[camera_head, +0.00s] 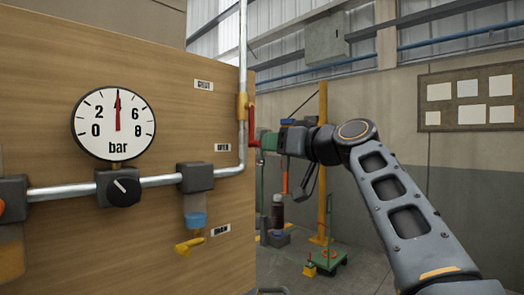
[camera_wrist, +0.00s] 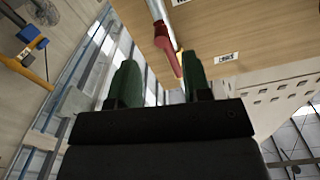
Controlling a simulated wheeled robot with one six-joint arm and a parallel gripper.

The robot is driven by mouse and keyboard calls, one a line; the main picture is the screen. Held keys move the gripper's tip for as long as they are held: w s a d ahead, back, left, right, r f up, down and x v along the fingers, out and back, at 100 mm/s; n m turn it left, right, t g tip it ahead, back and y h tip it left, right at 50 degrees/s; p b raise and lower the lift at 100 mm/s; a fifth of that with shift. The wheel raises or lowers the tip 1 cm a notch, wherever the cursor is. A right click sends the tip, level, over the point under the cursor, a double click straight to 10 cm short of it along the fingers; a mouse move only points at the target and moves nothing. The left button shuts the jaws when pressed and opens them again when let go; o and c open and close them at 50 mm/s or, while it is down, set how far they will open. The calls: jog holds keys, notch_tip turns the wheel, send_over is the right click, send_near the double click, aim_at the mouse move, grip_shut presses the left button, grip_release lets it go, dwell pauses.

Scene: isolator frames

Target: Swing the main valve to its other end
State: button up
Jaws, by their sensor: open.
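The main valve has a brass-coloured body (camera_head: 242,106) on the vertical pipe near the panel's right edge. Its red lever (camera_head: 251,122) stands out on the right side and runs downward along the pipe. My gripper (camera_head: 264,141) comes in from the right, with its green fingers at the lever's lower end. In the wrist view the two green fingers (camera_wrist: 160,66) are apart, and the red lever (camera_wrist: 164,40) shows ahead of the gap between them. I cannot tell whether a finger touches it. The far finger is hidden in the head view.
The wooden panel (camera_head: 130,235) carries a pressure gauge (camera_head: 117,123), a black knob (camera_head: 123,191) and a yellow drain lever (camera_head: 188,246). A yellow post (camera_head: 323,160) stands behind my arm.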

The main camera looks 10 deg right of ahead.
jog(key=shift+b+v, duration=0.3)
jog(key=shift+v, duration=2.4)
jog(key=shift+w, duration=0.1)
jog(key=s+f+m+g+h+p, duration=0.3)
jog(key=f+m+g+h+p, duration=0.25)
jog(key=f+p, duration=0.9)
jog(key=s+d+f+g+h+p, duration=0.3)
jog(key=s+f+g+h+p, duration=0.2)
jog(key=s+f, duration=0.8)
jog(key=shift+f+p, duration=0.55)
jog(key=shift+p, duration=0.6)
jog(key=shift+a, duration=0.1)
